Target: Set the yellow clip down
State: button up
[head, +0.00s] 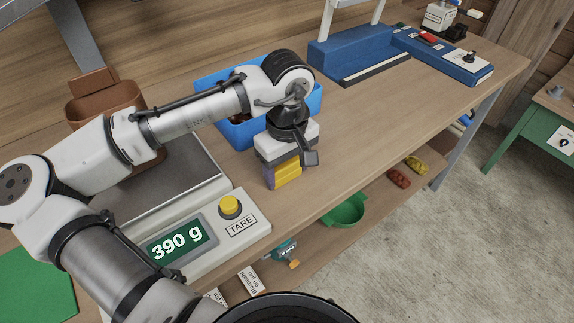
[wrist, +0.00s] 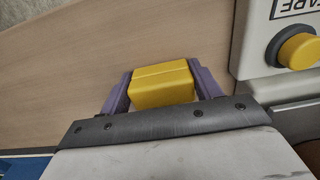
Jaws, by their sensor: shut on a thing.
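The yellow clip (head: 287,177) is a yellow block held between the purple fingers of my gripper (head: 283,184). In the wrist view the clip (wrist: 162,84) sits between both fingertips of my gripper (wrist: 160,88), which touch its two sides. The wooden table (head: 330,135) is below it, near the front edge. I cannot tell whether the clip touches the table or is slightly above it.
The scale (head: 255,228), reading 390 g, with a yellow TARE button (head: 230,205), stands left of my gripper. A blue crate (head: 238,135) with brown things is behind it. The tabletop to the right is clear. A lower shelf holds a green bowl (head: 345,212).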

aim_at(287, 164)
jog(key=o, duration=1)
notch_tip(287, 164, up, 12)
jog(key=shift+r, duration=0.2)
